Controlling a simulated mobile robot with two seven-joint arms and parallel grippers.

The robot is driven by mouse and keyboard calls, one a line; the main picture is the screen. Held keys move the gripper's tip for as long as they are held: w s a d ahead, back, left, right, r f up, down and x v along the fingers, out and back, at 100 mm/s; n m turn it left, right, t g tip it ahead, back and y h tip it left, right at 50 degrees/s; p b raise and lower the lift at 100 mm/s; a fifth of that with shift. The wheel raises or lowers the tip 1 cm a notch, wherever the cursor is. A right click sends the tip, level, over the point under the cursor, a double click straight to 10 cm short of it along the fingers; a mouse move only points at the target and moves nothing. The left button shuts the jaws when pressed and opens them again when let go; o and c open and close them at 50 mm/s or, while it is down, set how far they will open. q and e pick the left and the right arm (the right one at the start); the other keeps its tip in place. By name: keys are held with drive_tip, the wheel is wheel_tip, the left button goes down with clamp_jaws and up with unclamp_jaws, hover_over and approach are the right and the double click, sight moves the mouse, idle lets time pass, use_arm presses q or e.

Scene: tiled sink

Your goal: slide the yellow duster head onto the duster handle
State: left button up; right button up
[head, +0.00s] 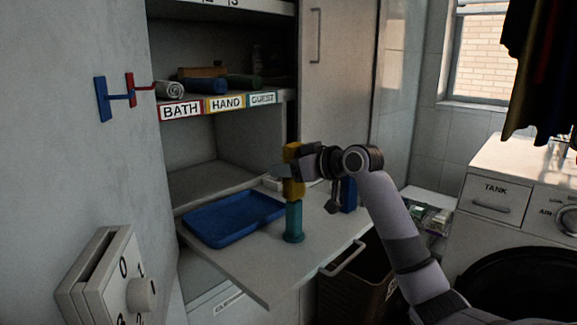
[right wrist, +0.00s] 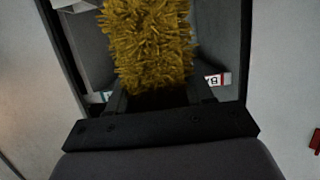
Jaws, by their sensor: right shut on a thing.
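The yellow duster head (head: 293,187) is upright in the head view, directly above the teal duster handle (head: 294,220). The handle stands upright on the fold-down shelf. The head's lower end meets the handle's top in the picture; I cannot tell how far the handle goes inside it. My right gripper (head: 296,157) is shut on the duster head, coming from the right. In the right wrist view the fuzzy yellow head (right wrist: 150,45) fills the space between the fingers; the handle does not show there. My left gripper is not in view.
A blue tray (head: 232,232) lies on the shelf (head: 262,273) left of the handle. A blue upright object (head: 348,194) stands behind my right arm. Rolled towels (head: 205,86) lie on the cupboard shelf above. The shelf's front is clear.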

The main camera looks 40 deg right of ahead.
drive_tip(key=shift+f, duration=0.25)
drive_tip(key=o, duration=1.1)
drive_tip(key=shift+b+v, duration=0.45)
drive_tip(key=shift+v, duration=3.2)
drive_tip(key=shift+w, duration=0.1)
